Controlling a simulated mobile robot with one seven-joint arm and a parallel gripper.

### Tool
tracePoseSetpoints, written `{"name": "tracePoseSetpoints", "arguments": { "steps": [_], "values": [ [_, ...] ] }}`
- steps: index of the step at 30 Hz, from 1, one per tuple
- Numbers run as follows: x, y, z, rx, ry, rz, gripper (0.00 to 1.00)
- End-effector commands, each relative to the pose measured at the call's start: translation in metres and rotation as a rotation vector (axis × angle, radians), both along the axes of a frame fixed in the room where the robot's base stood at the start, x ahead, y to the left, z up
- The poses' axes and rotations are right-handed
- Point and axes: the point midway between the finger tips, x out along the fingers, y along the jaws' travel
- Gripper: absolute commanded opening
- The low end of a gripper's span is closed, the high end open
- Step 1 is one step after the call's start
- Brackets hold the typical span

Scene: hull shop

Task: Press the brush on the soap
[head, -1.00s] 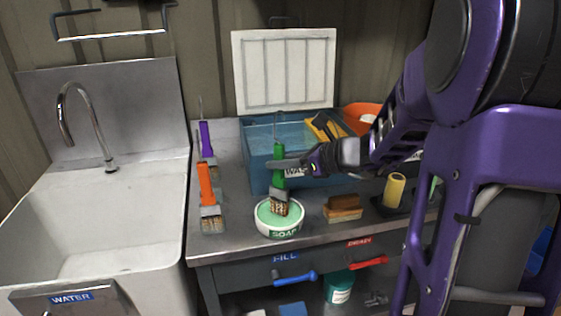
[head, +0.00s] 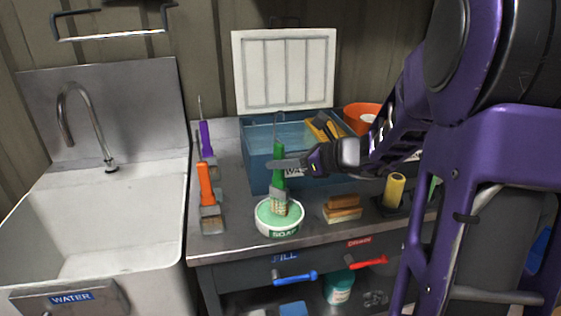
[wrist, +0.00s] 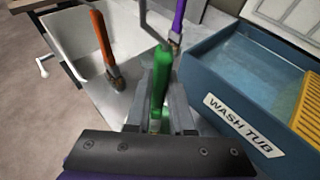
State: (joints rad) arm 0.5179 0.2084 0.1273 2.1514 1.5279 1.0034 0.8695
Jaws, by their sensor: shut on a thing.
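A green-handled brush (head: 279,168) stands upright in my gripper (head: 283,164), which is shut on its handle. The brush's bristles are down in the white bowl of green soap (head: 266,219), labelled SOAP, at the front of the bench. They meet the soap surface; how deep they press I cannot tell. The wrist view shows the green handle (wrist: 160,75) between the fingers (wrist: 160,120); the bristles and the soap are hidden there.
Orange (head: 206,185) and purple (head: 206,140) brushes stand left of the soap. The blue wash tub (head: 256,165) is behind. The sink (head: 90,220) is at left.

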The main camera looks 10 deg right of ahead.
Motion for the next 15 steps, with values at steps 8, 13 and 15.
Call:
{"name": "tracePoseSetpoints", "arguments": {
  "steps": [8, 13, 15],
  "values": [
    [0.000, 0.000, 0.020, -0.001, 0.002, 0.000, 0.00],
    [0.000, 0.000, 0.034, 0.000, 0.001, 0.000, 0.00],
    [0.000, 0.000, 0.040, 0.000, 0.001, 0.000, 0.00]
  ]
}}
